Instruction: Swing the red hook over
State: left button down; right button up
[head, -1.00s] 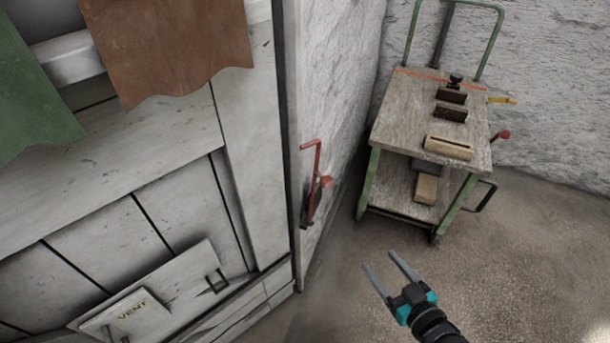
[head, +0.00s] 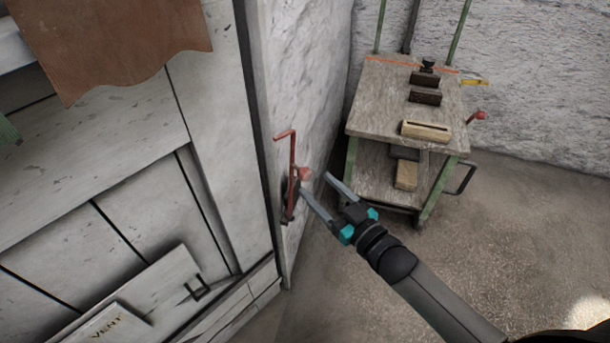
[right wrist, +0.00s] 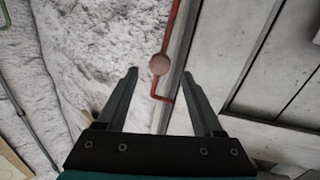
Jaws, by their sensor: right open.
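The red hook (head: 292,175) is mounted on the rough plaster wall beside the white panelled cabinet. Its bar stands upright, with a bent top end and a round knob at mid-height. My right gripper (head: 315,187) is open beside the knob in the head view, its fingers pointing at the hook. In the right wrist view the hook's knob (right wrist: 159,65) lies ahead of and between the open fingertips (right wrist: 164,82), with nothing held. I cannot tell whether a finger touches the hook. My left gripper is not in view.
A green-framed cart (head: 390,110) with wooden blocks and tools stands right of the hook, close to my right arm. The floor at right (head: 530,220) is clear.

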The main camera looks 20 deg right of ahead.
aim_at(308, 177)
jog(key=shift+b+x, duration=0.55)
jog(key=shift+x, duration=2.3)
grip_shut()
